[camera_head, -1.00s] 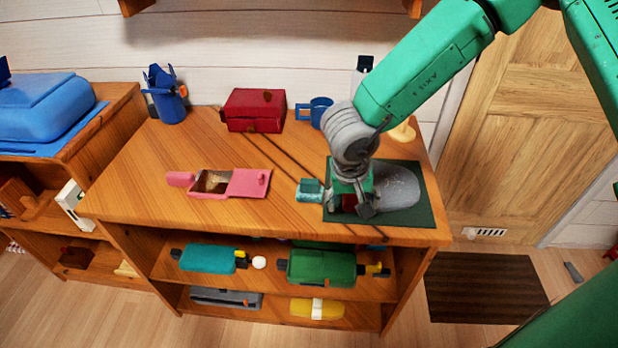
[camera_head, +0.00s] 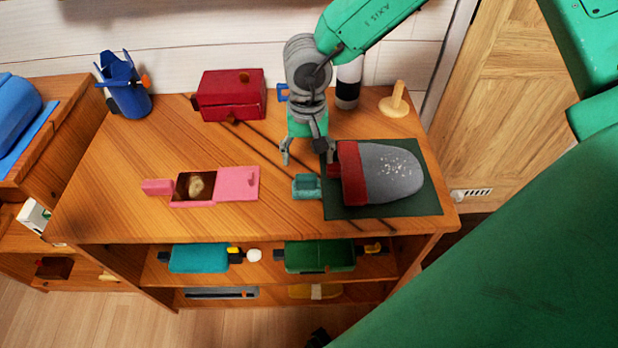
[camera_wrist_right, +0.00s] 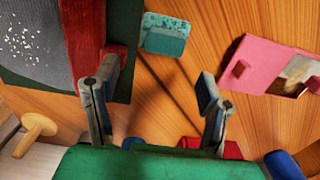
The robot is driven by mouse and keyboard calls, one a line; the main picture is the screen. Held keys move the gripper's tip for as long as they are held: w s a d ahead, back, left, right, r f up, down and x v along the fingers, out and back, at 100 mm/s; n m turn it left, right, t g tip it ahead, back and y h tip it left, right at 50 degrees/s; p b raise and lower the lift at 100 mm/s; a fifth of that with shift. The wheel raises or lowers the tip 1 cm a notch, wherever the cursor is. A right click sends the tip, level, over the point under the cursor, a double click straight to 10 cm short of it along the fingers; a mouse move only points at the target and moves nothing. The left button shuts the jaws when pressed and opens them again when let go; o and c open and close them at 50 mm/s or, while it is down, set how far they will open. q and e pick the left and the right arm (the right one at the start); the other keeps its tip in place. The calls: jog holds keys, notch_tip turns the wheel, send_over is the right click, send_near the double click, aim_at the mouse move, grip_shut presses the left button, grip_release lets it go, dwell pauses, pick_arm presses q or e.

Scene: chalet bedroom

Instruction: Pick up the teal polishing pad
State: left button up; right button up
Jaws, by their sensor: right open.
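The teal polishing pad (camera_head: 306,186) is a small block lying on the wooden worktop, at the left edge of a dark green mat (camera_head: 346,208). It also shows in the right wrist view (camera_wrist_right: 165,36), beyond the fingertips and near the top. My right gripper (camera_head: 307,157) is open and empty, above the worktop and just behind the pad in the head view. In the wrist view its two fingers (camera_wrist_right: 152,88) are spread wide with nothing between them. My left gripper is not in view.
A grey and red object (camera_head: 388,172) lies on the mat, close to the pad's right. A pink open box (camera_head: 238,183) lies to the left. A red box (camera_head: 231,94), a blue holder (camera_head: 127,92), a dark-and-white cylinder (camera_head: 347,86) and a wooden peg (camera_head: 396,102) stand behind.

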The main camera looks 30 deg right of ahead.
aim_at(304, 177)
jog(key=shift+a+f, duration=0.3)
jog(key=shift+f, duration=0.05)
jog(key=shift+s+a+f, duration=0.15)
jog(key=shift+a+f, duration=0.1)
jog(key=shift+a, duration=0.25)
jog(key=f, duration=0.4)
jog(key=shift+s+d+f+b, duration=0.2)
jog(key=shift+s+f+b, duration=0.1)
jog(key=shift+b, duration=0.1)
jog(key=shift+d+f, duration=0.1)
jog(key=shift+d, duration=0.35)
jog(key=shift+c, duration=1)
jog(key=c, duration=0.6)
jog(key=shift+a, duration=0.25)
jog(key=shift+c, duration=1.3)
jog(key=shift+a+r, duration=0.2)
jog(key=shift+a, duration=0.2)
jog(key=r, duration=0.3)
jog(key=r+p, duration=0.1)
jog(key=r, duration=0.2)
jog(key=d+r, duration=0.1)
jog(key=r, duration=0.2)
jog(key=shift+a+r, duration=0.2)
jog(key=shift+r, duration=0.05)
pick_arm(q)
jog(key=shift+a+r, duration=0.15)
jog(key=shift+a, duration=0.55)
pick_arm(e)
jog(key=shift+a+r, duration=0.2)
